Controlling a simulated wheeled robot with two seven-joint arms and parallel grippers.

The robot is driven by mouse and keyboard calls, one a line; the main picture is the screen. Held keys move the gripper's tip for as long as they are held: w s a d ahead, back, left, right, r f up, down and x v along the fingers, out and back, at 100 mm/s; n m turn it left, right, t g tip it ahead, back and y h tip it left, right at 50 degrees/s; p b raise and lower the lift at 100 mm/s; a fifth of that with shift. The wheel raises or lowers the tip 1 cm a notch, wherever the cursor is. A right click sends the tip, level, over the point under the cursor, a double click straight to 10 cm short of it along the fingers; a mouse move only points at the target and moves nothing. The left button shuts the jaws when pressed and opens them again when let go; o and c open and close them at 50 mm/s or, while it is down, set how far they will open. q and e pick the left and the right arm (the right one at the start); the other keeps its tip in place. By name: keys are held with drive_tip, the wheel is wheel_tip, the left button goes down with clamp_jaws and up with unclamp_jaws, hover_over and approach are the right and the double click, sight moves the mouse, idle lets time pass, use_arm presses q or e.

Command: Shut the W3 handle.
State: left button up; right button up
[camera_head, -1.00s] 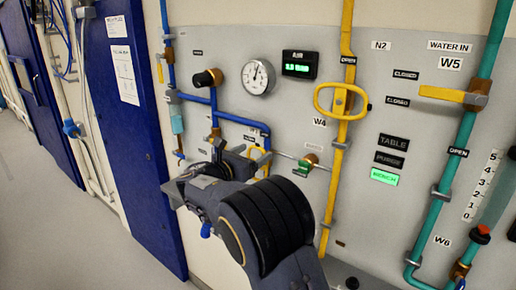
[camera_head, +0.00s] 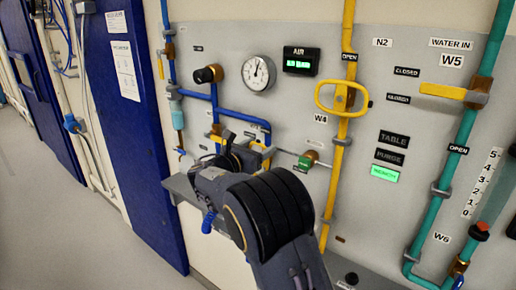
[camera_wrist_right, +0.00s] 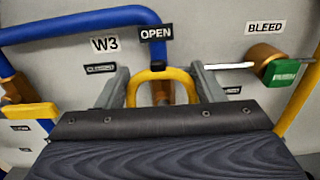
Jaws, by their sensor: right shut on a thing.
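The W3 handle (camera_wrist_right: 160,76) is a yellow loop on a brass stem, in the middle of the right wrist view. The W3 label (camera_wrist_right: 104,44) is above left of it, the OPEN label (camera_wrist_right: 155,33) is right above it, and a CLOSED label (camera_wrist_right: 100,68) is to its left. My right gripper (camera_wrist_right: 161,88) has one grey finger on each side of the loop and is shut on it. In the head view my right gripper (camera_head: 237,156) is at the panel, and my own wrist hides much of the handle. My left gripper is not in view.
A green BLEED knob (camera_wrist_right: 283,72) is close on the right. A yellow lever (camera_wrist_right: 30,112) is on the left and a blue pipe (camera_wrist_right: 80,22) runs above. A gauge (camera_head: 258,74) and the W4 handle (camera_head: 341,97) are higher on the panel.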

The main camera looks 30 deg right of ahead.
drive_tip(key=s+m+b, duration=0.1)
drive_tip(key=m+b, duration=0.1)
drive_tip(key=b, duration=0.1)
drive_tip(key=f+m+b, duration=0.1)
drive_tip(key=m+b, duration=0.2)
drive_tip(key=b, duration=0.1)
drive_tip(key=s+d+f+m+b, duration=0.1)
drive_tip(key=m+b, duration=0.2)
drive_tip(key=shift+s+b, duration=0.35)
drive_tip(key=shift+b, duration=0.05)
drive_tip(key=shift+s+d+f+m+b, duration=0.1)
drive_tip(key=shift+s+f+m+b, duration=0.25)
drive_tip(key=shift+m+b, duration=1.55)
drive_tip(key=shift+s+d+f+m+b, duration=0.1)
drive_tip(key=shift+f+m+b, duration=0.45)
drive_tip(key=shift+m+b, duration=1.35)
drive_tip(key=shift+s+d+f+m+b, duration=0.1)
drive_tip(key=shift+s+f+m+b, duration=0.25)
drive_tip(key=shift+m+b, duration=1.55)
drive_tip(key=shift+w+f+n+b, duration=0.1)
drive_tip(key=shift+n+b, duration=0.55)
drive_tip(key=shift+n, duration=0.05)
drive_tip(key=o, duration=0.7)
drive_tip(key=shift+o, duration=0.2)
drive_tip(key=shift+a, duration=0.1)
drive_tip(key=v, duration=0.7)
drive_tip(key=shift+a, duration=0.3)
